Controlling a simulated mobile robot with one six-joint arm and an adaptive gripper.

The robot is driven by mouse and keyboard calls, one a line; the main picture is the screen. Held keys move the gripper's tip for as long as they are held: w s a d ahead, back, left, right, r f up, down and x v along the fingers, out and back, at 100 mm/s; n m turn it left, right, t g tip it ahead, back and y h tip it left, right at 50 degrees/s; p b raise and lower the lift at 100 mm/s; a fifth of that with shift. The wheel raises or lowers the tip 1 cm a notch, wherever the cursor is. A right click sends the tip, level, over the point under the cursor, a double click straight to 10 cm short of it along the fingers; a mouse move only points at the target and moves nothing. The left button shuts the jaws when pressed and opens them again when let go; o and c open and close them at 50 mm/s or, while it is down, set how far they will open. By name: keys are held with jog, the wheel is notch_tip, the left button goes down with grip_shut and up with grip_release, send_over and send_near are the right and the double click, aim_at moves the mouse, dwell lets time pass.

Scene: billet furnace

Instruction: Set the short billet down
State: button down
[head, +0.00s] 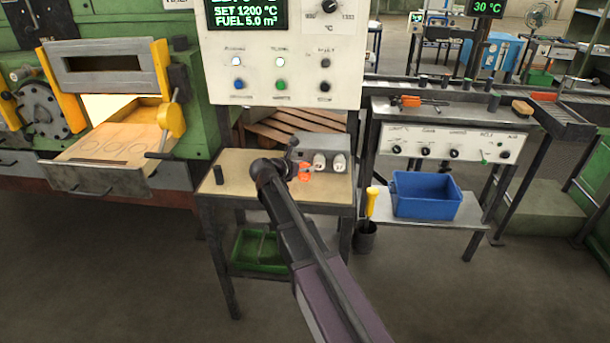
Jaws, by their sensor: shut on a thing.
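My arm reaches up from the bottom of the head view to the small bench (238,161) under the control panel. My gripper (283,171) is at the arm's dark far end, over the middle of this bench, and is shut. Its fingertips are mostly hidden and blend with the dark parts around them. The short billet in its grip cannot be made out clearly. A short dark cylinder (219,174) stands upright at the bench's left edge, apart from my gripper.
A grey box with two white knobs (320,162) and an orange piece (304,172) are close to my gripper. A blue bin (425,195) sits right, a green tray (258,250) below. The bench's left part is mostly bare.

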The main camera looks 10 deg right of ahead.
aim_at(301, 174)
jog(key=shift+w+d, duration=0.3)
jog(key=shift+d, duration=0.25)
jog(key=shift+f+b, duration=1.8)
jog(key=shift+b, duration=0.05)
jog(key=shift+f, duration=0.1)
jog(key=shift+c, duration=0.8)
grip_release()
jog(key=shift+s+a+r, duration=0.15)
jog(key=shift+a+r, duration=0.05)
jog(key=shift+r, duration=0.1)
jog(key=p+v, duration=0.4)
jog(key=v, duration=0.5)
jog(key=shift+s+a+r, duration=0.2)
jog(key=shift+r, duration=0.05)
jog(key=shift+p+v, duration=0.3)
jog(key=shift+v, duration=0.55)
